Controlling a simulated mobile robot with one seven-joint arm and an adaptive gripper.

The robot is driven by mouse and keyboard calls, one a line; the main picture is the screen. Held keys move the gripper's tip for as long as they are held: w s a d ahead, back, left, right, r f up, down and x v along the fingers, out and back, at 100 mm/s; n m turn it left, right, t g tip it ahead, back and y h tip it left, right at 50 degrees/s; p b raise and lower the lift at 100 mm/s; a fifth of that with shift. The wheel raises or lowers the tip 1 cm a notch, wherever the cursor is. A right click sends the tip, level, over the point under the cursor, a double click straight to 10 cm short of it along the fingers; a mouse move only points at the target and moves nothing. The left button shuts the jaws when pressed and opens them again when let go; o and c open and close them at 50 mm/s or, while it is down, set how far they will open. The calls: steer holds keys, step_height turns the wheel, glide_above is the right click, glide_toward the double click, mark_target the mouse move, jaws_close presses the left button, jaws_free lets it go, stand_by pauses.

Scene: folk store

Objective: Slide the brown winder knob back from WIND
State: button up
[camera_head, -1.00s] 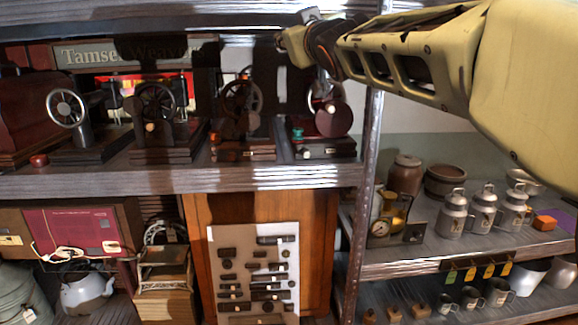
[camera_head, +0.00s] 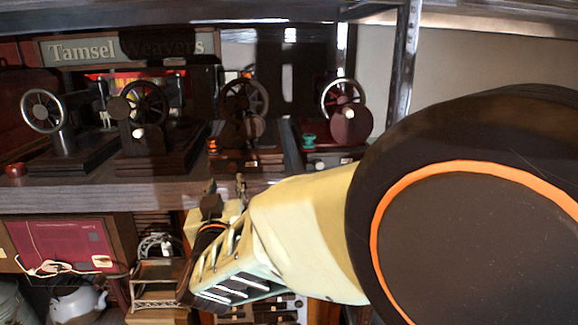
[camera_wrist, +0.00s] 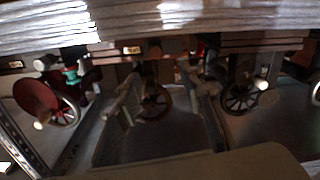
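A row of hand-wheel winders stands on the upper shelf. The third winder (camera_head: 245,97) has a dark spoked wheel and a brown base with a small brass plate. An orange-red knob (camera_head: 212,146) is at its left. Right of it is a dark red winder (camera_head: 351,124) with a teal knob (camera_head: 308,139). I cannot read WIND or tell which knob is the brown one. My gripper (camera_head: 226,186) is at the shelf's front edge, below the third winder. In the wrist view my gripper (camera_wrist: 163,78) is open and empty, its fingers framing that winder's wheel (camera_wrist: 153,101).
The shelf's front edge (camera_head: 100,195) runs close by my gripper. Two more winders stand left, one silver-wheeled (camera_head: 41,111) and one dark-wheeled (camera_head: 145,102). A metal post (camera_head: 402,60) stands right. A red box (camera_head: 65,246) and kettle (camera_head: 76,304) are below.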

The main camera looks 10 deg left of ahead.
mark_target(233, 170)
steer(key=x, duration=0.7)
steer(key=f+p+x, duration=0.1)
steer(key=x, duration=0.2)
steer(key=shift+w+d+f, duration=0.1)
steer(key=shift+w+d, duration=0.2)
steer(key=shift+d, duration=0.05)
jaws_close()
